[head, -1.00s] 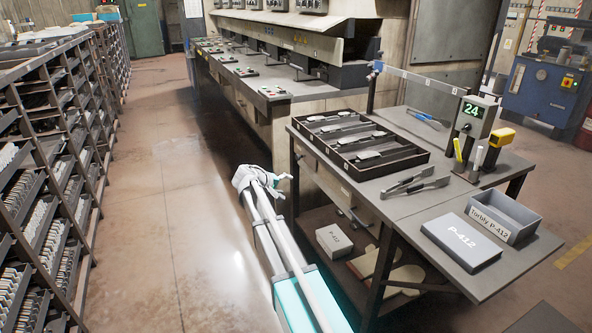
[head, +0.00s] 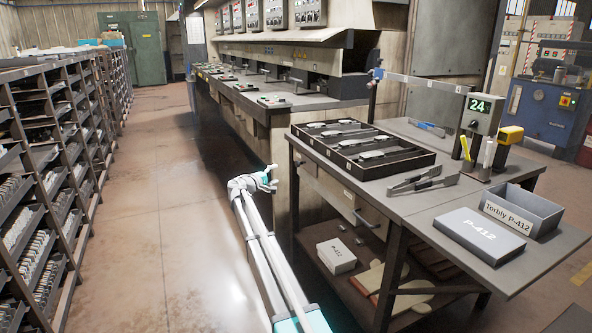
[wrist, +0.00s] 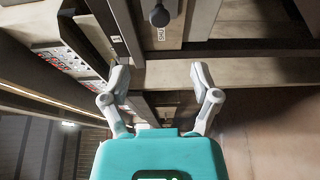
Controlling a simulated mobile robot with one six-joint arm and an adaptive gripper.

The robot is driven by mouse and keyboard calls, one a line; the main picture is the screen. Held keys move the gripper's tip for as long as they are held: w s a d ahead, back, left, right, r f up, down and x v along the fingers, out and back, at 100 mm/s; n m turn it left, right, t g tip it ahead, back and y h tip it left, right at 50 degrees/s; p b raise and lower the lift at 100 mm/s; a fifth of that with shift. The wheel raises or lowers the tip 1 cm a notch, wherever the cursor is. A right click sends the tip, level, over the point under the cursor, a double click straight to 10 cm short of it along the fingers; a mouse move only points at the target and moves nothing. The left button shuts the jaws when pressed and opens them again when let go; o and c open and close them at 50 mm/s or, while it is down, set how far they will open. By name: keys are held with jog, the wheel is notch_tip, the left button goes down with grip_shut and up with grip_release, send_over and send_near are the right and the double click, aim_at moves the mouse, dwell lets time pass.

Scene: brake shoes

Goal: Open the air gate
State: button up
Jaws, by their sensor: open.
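I cannot pick out the air gate for certain in either view. My gripper (head: 272,178) is open and empty, held above the floor left of the work table's end. In the wrist view my gripper (wrist: 160,75) has its two pale fingers spread wide, with nothing between them. Beyond the fingers is a dark round knob (wrist: 160,15) on a grey panel, with a small white label (wrist: 161,34) beside it. The knob is apart from the fingers. I cannot tell whether it belongs to the gate.
The work table (head: 455,205) holds a compartmented tray (head: 415,160), tongs, a P-412 box (head: 480,235) and a grey bin (head: 540,208). A press line (head: 285,105) stands behind. Shelving (head: 50,150) lines the left. The aisle floor (head: 150,190) is clear.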

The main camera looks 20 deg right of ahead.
aim_at(296, 164)
jog(key=shift+d, duration=0.1)
dwell(0.3)
jog(key=x, duration=1.3)
jog(key=shift+w+d, duration=0.2)
jog(key=shift+d, duration=0.1)
